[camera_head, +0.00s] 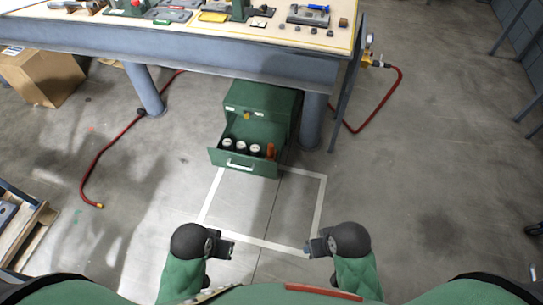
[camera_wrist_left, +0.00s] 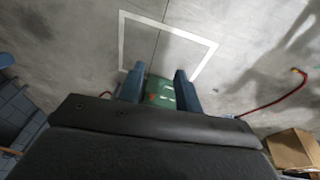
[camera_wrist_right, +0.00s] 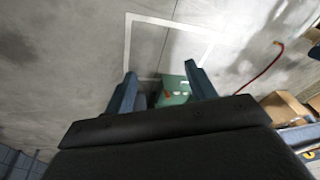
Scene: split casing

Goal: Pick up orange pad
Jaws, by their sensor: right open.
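A small orange piece (camera_head: 270,151), likely the orange pad, stands at the right end of the open drawer (camera_head: 243,163) of a green cabinet (camera_head: 262,100). It is small here, and its lower part is hidden in the drawer. My left gripper (camera_head: 229,246) and right gripper (camera_head: 313,246) are both well short of the cabinet, near the front line of the white floor square. Both are empty. In the left wrist view the fingers (camera_wrist_left: 158,78) are apart, with the cabinet beyond them. In the right wrist view the fingers (camera_wrist_right: 162,72) are also apart.
Several dark cylinders with white tops (camera_head: 241,147) stand in the drawer beside the orange piece. The workbench (camera_head: 190,52) overhangs the cabinet, with a leg (camera_head: 313,120) close on its right. Red hoses (camera_head: 101,160) lie on the floor. The white square (camera_head: 318,205) is clear.

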